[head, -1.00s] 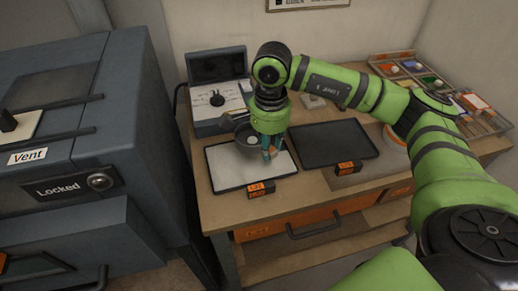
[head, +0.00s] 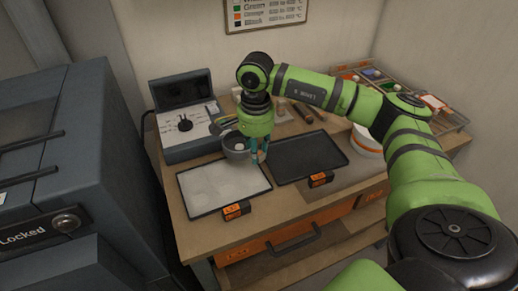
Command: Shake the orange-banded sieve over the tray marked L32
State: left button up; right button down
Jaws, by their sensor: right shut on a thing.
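My right gripper (head: 258,152) points down and is shut on a dark, round sieve (head: 234,146) with pale stuff inside. The sieve is held at the far right corner of a pale-filled tray (head: 187,201). Its band colour cannot be made out. The pale tray has an orange-and-black tag (head: 236,210) at its front, too small to read surely. A second, dark tray (head: 290,172) lies to the right with a similar tag (head: 320,179). My left gripper is out of view.
A grey control box (head: 188,125) stands behind the pale tray. A white round container with an orange band (head: 367,145) is partly behind my right arm. A dark cabinet (head: 75,160) stands at left.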

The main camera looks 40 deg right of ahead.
jog(key=shift+w+a+b, duration=0.85)
jog(key=shift+w+a, duration=0.65)
jog(key=shift+a, duration=5.55)
jog(key=s+d+b, duration=0.3)
jog(key=d, duration=1.2)
jog(key=shift+s+d+b, duration=0.2)
jog(key=shift+d+b, duration=0.15)
jog(key=shift+d, duration=0.05)
notch_tip(320, 180, up, 5)
jog(key=p, duration=0.3)
jog(key=shift+p, duration=0.3)
